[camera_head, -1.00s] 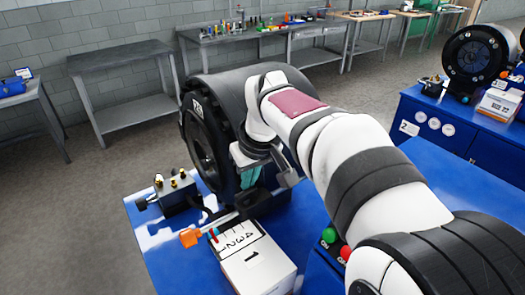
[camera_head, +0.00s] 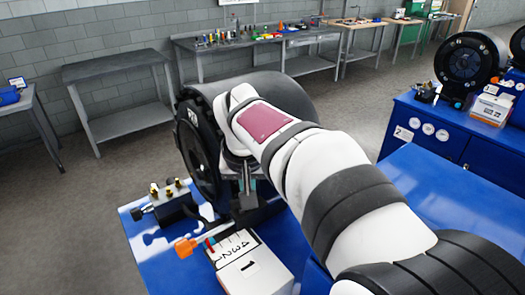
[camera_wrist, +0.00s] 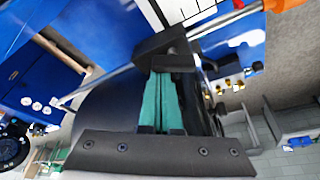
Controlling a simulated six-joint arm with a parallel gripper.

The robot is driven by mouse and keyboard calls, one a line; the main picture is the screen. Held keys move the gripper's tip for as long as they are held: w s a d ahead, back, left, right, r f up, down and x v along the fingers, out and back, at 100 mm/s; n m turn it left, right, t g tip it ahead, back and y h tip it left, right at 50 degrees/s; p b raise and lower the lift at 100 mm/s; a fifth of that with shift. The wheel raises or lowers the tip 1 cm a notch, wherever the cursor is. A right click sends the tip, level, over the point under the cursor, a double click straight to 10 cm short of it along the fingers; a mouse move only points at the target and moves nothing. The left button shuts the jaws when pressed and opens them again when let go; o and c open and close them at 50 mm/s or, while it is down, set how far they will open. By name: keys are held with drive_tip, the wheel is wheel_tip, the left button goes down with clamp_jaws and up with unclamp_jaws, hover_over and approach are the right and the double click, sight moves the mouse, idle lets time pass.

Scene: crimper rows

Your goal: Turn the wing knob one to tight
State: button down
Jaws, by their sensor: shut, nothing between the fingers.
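The orange wing knob (camera_head: 185,247) sits at the left end of a thin metal rod (camera_head: 213,234) beside the black crimper (camera_head: 198,140). In the wrist view the orange knob (camera_wrist: 277,5) is cut off at the top right edge. A white box (camera_head: 250,265) with a numbered scale and a red mark (camera_head: 210,240) stands in front of the rod. My gripper (camera_head: 248,202) is beside the crimper's front, right of and above the knob, apart from it. In the wrist view its teal fingers (camera_wrist: 165,100) are together and empty. A black block (camera_wrist: 165,42) appears at their tips.
A black valve block with brass fittings (camera_head: 172,205) stands on the blue bench (camera_head: 150,260), behind and left of the knob. Green and red buttons are hidden behind my arm. Another crimper (camera_head: 468,62) stands far right. Space left of the knob is clear.

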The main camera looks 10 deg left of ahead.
drive_tip(key=m, duration=0.1)
drive_tip(key=m+h, duration=0.1)
drive_tip(key=m, duration=0.2)
drive_tip(key=shift+s+d+m+h, duration=0.25)
drive_tip(key=shift+s+m+h, duration=0.05)
drive_tip(key=m, duration=0.1)
drive_tip(key=m+h, duration=0.1)
drive_tip(key=m, duration=0.3)
drive_tip(key=shift+s+d+g, duration=0.1)
drive_tip(key=shift+s+g, duration=0.3)
drive_tip(key=shift+s, duration=0.1)
